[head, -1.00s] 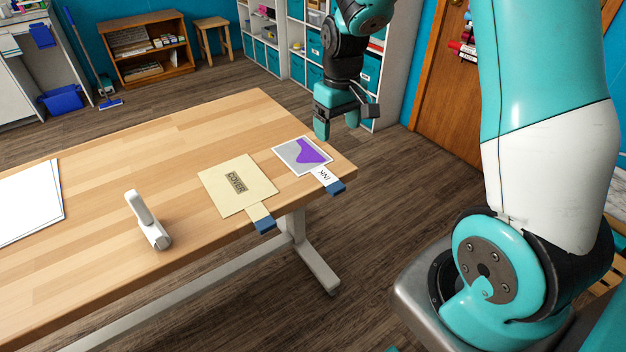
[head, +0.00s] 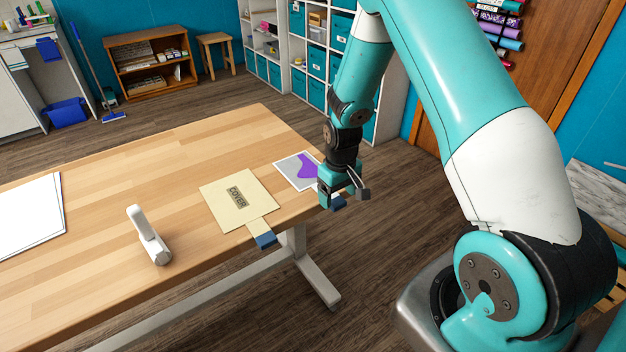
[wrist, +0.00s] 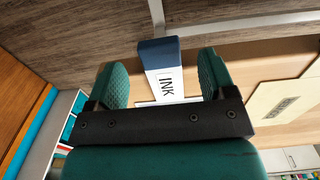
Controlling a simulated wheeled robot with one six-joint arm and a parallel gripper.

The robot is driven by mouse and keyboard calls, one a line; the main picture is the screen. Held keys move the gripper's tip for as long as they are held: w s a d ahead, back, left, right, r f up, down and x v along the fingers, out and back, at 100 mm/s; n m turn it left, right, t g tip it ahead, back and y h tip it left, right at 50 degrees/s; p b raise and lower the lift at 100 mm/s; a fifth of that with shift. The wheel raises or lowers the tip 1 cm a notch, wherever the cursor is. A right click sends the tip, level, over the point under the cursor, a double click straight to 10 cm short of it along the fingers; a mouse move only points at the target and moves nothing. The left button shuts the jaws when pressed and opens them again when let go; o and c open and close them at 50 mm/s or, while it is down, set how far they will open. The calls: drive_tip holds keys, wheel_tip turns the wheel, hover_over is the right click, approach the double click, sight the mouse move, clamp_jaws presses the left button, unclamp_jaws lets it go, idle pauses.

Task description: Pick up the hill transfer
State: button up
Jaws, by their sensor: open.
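The hill transfer (head: 289,170), a pale sheet with a purple hill shape, lies flat at the table's right corner. Its white tab (wrist: 167,85) reads INK and has a dark blue end (wrist: 158,52); the blue end also shows past the table edge in the head view (head: 338,203). My gripper (head: 342,196) is over that tab and hides part of the sheet. In the wrist view, my gripper (wrist: 164,76) is open, with one green finger on each side of the tab. I cannot tell whether a finger touches it.
A cream COVER sheet (head: 216,203) with a blue-ended tab (head: 265,240) lies to the left of the transfer. A white-handled tool (head: 148,236) and white sheets (head: 30,215) are farther left on the table (head: 120,165). Bare table lies behind the sheets.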

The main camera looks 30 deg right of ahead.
wheel_tip(320, 180, down, 2)
drive_tip(key=shift+f, duration=0.2)
drive_tip(key=c, duration=1)
wheel_tip(320, 180, up, 20)
drive_tip(key=shift+r, duration=0.1)
drive_tip(key=o, duration=0.3)
drive_tip(key=c, duration=0.7)
